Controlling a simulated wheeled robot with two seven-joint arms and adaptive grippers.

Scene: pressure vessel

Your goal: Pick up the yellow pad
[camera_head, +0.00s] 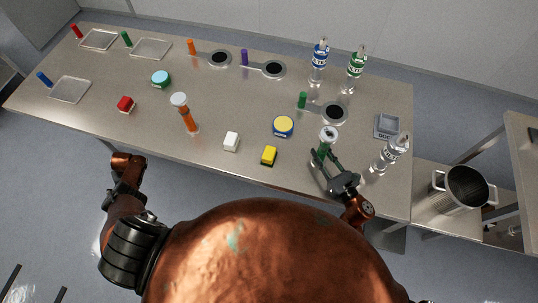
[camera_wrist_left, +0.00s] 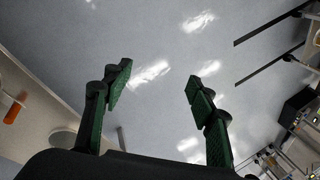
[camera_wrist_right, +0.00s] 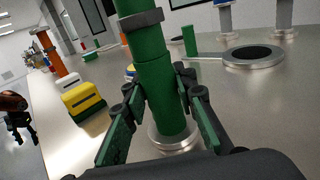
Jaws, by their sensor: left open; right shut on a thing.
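A yellow block with a dark base (camera_head: 269,156) lies near the table's front edge, left of my right gripper; it also shows in the right wrist view (camera_wrist_right: 83,100). A round yellow-topped item (camera_head: 283,126) lies behind it; I cannot tell which is called the pad. My right gripper (camera_head: 325,155) is shut on an upright green cylinder (camera_wrist_right: 156,80) with a pale top and a metal base, which seems to rest on the table. My left gripper (camera_head: 124,163) is open and empty off the table's front edge; its left wrist view shows floor between the fingers (camera_wrist_left: 155,85).
A white block (camera_head: 231,141), an orange cylinder (camera_head: 187,116) and a red block (camera_head: 125,104) stand to the left. Bottles (camera_head: 319,62) stand at the back right, another (camera_head: 391,153) right of my right gripper. A metal pot (camera_head: 466,188) is off to the right.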

